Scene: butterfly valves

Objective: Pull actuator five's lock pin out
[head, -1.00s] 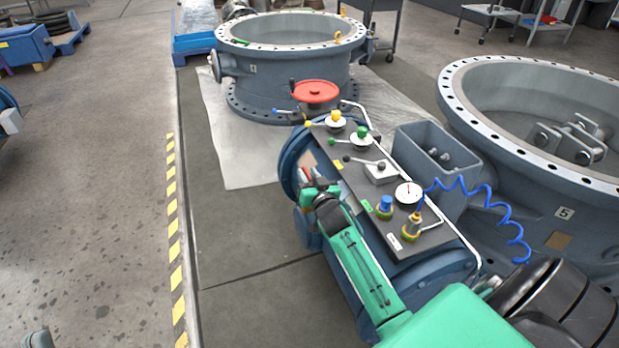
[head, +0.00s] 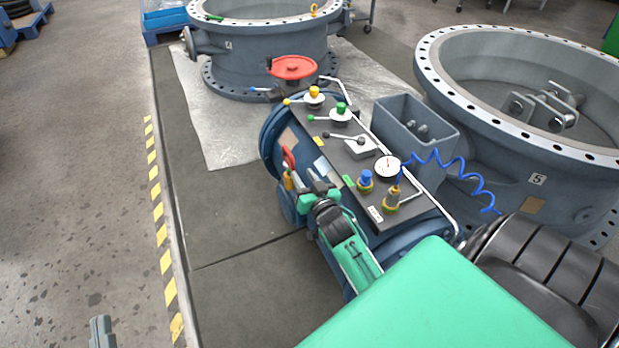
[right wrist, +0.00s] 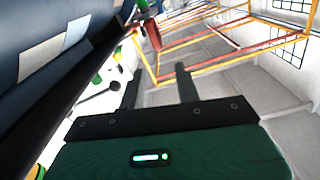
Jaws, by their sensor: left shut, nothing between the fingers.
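The red-handled lock pin (head: 288,158) shows at the near left side of the blue actuator (head: 275,125), with a brass-coloured part below the handle. My right gripper (head: 318,183) is just right of the red handle. Its two dark fingers are apart with nothing between them. In the right wrist view, my right gripper (right wrist: 158,78) is open, and a red piece (right wrist: 152,34), likely the pin's handle, lies beyond the fingertips. How deep the pin sits is hidden. My left gripper (head: 101,328) is shut and empty at the bottom left, far from the actuator.
The actuator's panel (head: 345,165) carries levers, knobs, a gauge (head: 387,168) and a coiled blue hose (head: 455,168). A grey bin (head: 415,128) stands behind it. A valve body marked 5 (head: 590,165) is at right, another (head: 262,62) behind. The floor at left is clear.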

